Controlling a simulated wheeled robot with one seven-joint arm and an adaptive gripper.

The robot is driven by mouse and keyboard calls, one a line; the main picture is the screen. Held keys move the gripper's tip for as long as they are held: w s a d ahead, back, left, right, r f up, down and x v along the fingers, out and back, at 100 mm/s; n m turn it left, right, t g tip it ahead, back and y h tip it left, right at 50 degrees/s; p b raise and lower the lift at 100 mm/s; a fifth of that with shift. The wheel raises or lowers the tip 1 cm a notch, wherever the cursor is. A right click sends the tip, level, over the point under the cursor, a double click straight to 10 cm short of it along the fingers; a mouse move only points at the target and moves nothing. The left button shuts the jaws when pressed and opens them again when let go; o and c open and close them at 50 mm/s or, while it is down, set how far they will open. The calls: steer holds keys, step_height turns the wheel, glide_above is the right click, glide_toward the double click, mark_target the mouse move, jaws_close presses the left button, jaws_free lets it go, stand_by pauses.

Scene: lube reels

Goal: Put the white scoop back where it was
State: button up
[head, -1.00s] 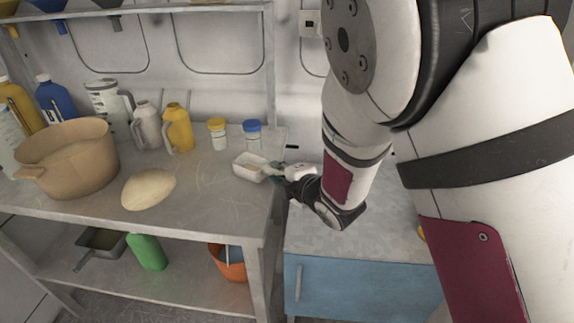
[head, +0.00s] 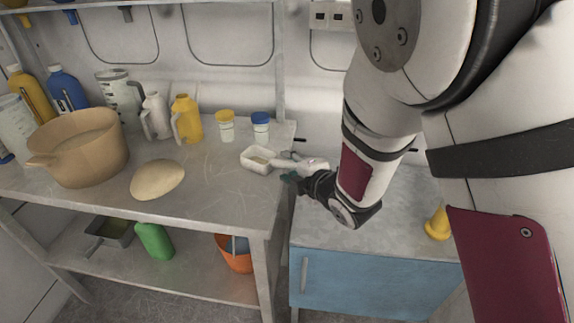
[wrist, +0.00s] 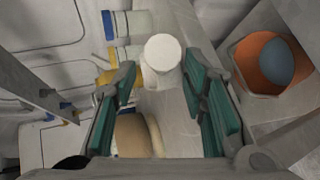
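The white scoop (head: 258,160) is at the right end of the grey metal table, its bowl to the left and its handle pointing right toward my gripper. I cannot tell if it rests on the top or sits just above it. My gripper (head: 292,177) is beside the handle at the table's right edge. In the wrist view my gripper (wrist: 160,85) has its green-padded fingers spread apart. A white round end (wrist: 163,48), apparently the scoop's handle, shows between and beyond the fingertips, with gaps at the sides.
A blue-lidded jar (head: 260,128) and a yellow-lidded jar (head: 226,127) stand behind the scoop. A tan pot (head: 80,150), a dough-like lump (head: 158,180) and jugs are farther left. An orange bucket (head: 235,255) is on the lower shelf. A blue cabinet (head: 370,282) stands right.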

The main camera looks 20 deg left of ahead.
steer(key=v, duration=1)
steer(key=shift+d, duration=0.1)
steer(key=d+r+m+h, duration=0.4)
steer(key=d+m, duration=0.4)
steer(key=d, duration=0.3)
steer(key=d+r+m+h, duration=0.4)
steer(key=d+m, duration=0.3)
steer(key=d, duration=0.5)
steer(key=s+d+r+m+g+h, duration=0.1)
steer(key=s+d+m, duration=0.4)
steer(key=s, duration=0.6)
steer(key=s+d+r+m+g+h, duration=0.1)
steer(key=s+d+m+g, duration=0.3)
steer(key=s+m, duration=0.4)
steer(key=s+r, duration=0.1)
steer(key=s, duration=0.3)
steer(key=shift+s+d+r+g+h, duration=0.15)
steer(key=shift+d+r+g+h, duration=0.1)
steer(key=shift+d+g+h, duration=0.1)
steer(key=shift+r, duration=0.1)
